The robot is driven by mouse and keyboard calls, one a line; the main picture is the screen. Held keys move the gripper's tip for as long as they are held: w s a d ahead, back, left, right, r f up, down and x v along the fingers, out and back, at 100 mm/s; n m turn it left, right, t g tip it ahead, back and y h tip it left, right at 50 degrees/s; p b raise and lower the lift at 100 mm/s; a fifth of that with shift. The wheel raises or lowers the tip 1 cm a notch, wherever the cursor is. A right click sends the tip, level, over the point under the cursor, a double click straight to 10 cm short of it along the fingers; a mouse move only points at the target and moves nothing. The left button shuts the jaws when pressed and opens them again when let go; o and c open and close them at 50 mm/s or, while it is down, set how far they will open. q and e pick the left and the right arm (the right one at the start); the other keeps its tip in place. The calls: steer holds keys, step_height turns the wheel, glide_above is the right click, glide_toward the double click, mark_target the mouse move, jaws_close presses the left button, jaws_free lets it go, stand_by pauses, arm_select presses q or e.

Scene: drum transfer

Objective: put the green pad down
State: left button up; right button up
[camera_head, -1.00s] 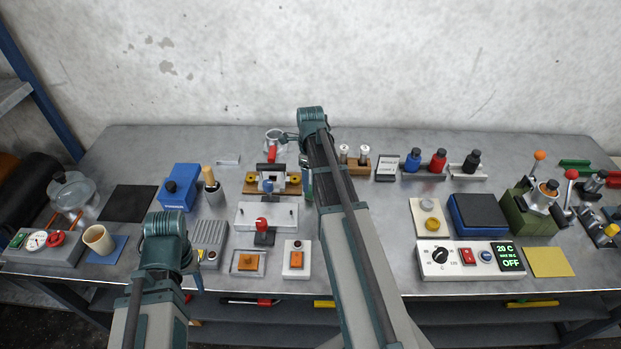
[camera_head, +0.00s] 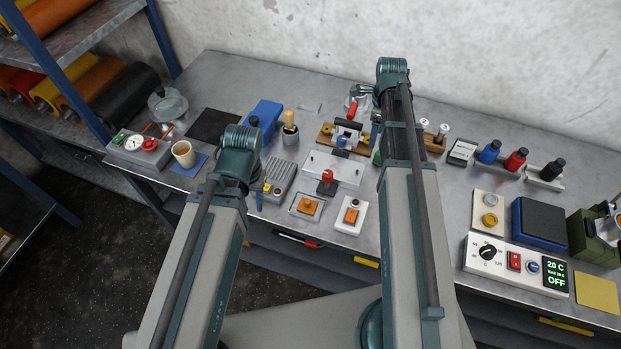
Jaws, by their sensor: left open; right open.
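A small bit of green (camera_head: 376,157) shows beside my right forearm, just below my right wrist; most of it is hidden, so I cannot tell whether it is the green pad. My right gripper (camera_head: 376,138) is mostly hidden behind my forearm, over the middle of the bench; it is open. My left gripper (camera_head: 261,190) is open beside the grey ribbed block (camera_head: 283,180), its fingers partly hidden behind my wrist. No whole green pad shows clearly in the head view.
The metal bench (camera_head: 225,85) is crowded. A black mat (camera_head: 213,126), a blue box (camera_head: 265,115), a white plate (camera_head: 335,167) and a red-handled clamp (camera_head: 352,107) lie around my arms. A control box (camera_head: 515,264) and a yellow pad (camera_head: 597,292) are at right.

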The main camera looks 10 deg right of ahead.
steer(key=s+a+n, duration=0.2)
steer(key=a+n, duration=0.2)
steer(key=a, duration=0.1)
steer(key=s+a+n, duration=0.2)
steer(key=a+n, duration=0.3)
steer(key=s+a+n, duration=0.2)
steer(key=a+n, duration=0.3)
steer(key=a, duration=0.1)
steer(key=shift+s, duration=0.35)
steer(key=s+a+n+h, duration=0.1)
steer(key=s+a+n, duration=0.8)
steer(key=n, duration=0.6)
steer(key=shift+s+a+n, duration=0.15)
steer(key=shift+a+n, duration=0.15)
steer(key=shift+a, duration=0.6)
steer(key=shift+f+b, duration=0.85)
steer(key=shift+b, duration=0.1)
